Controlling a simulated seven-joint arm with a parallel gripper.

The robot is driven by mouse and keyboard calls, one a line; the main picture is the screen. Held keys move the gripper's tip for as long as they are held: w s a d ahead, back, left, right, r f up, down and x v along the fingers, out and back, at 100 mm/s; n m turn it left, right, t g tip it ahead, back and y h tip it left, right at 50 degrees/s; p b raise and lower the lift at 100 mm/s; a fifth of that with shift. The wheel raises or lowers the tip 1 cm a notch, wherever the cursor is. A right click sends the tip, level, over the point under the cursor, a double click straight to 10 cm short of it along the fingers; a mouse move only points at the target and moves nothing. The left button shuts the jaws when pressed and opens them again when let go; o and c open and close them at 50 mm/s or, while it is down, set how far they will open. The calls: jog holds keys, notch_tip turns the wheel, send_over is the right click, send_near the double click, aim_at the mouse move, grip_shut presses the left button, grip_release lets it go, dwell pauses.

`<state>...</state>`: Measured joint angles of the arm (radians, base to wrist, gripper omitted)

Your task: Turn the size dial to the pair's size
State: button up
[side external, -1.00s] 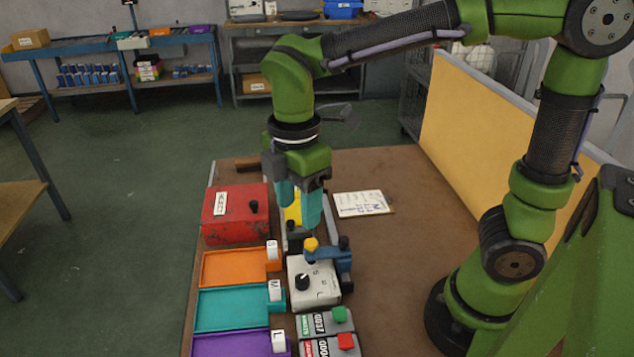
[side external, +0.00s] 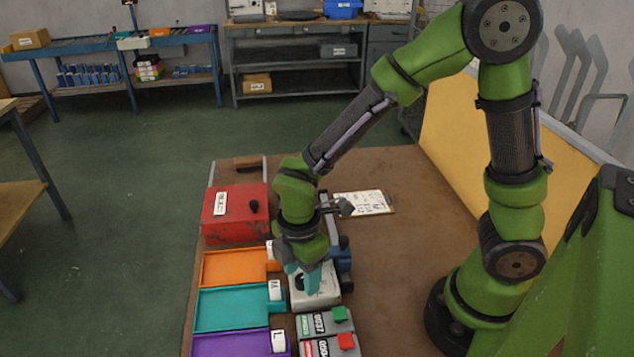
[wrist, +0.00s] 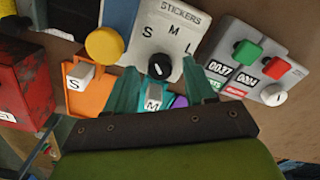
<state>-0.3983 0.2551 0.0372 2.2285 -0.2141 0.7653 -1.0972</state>
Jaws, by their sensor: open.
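The black size dial (wrist: 159,66) sits on the white STICKERS box (wrist: 176,14), with S, M and L printed around it. In the wrist view its pale pointer mark is small, and I cannot tell which letter it points to. My gripper (wrist: 160,88) is open, with one teal finger on each side of the dial; contact cannot be told. In the side view my gripper (side external: 306,280) is low over the box (side external: 323,296), partly hiding the dial. A white paper (side external: 363,203) lies behind on the table, its writing too small to read.
Orange (side external: 232,267), teal (side external: 232,308) and purple (side external: 228,345) trays lie left of the box. A red box (side external: 235,213) stands behind them. Grey button units with green (side external: 340,313) and red (side external: 346,341) buttons are in front. A blue device with a yellow knob (wrist: 104,45) adjoins the box.

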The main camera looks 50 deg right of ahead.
jog(key=shift+f, duration=0.2)
grip_shut()
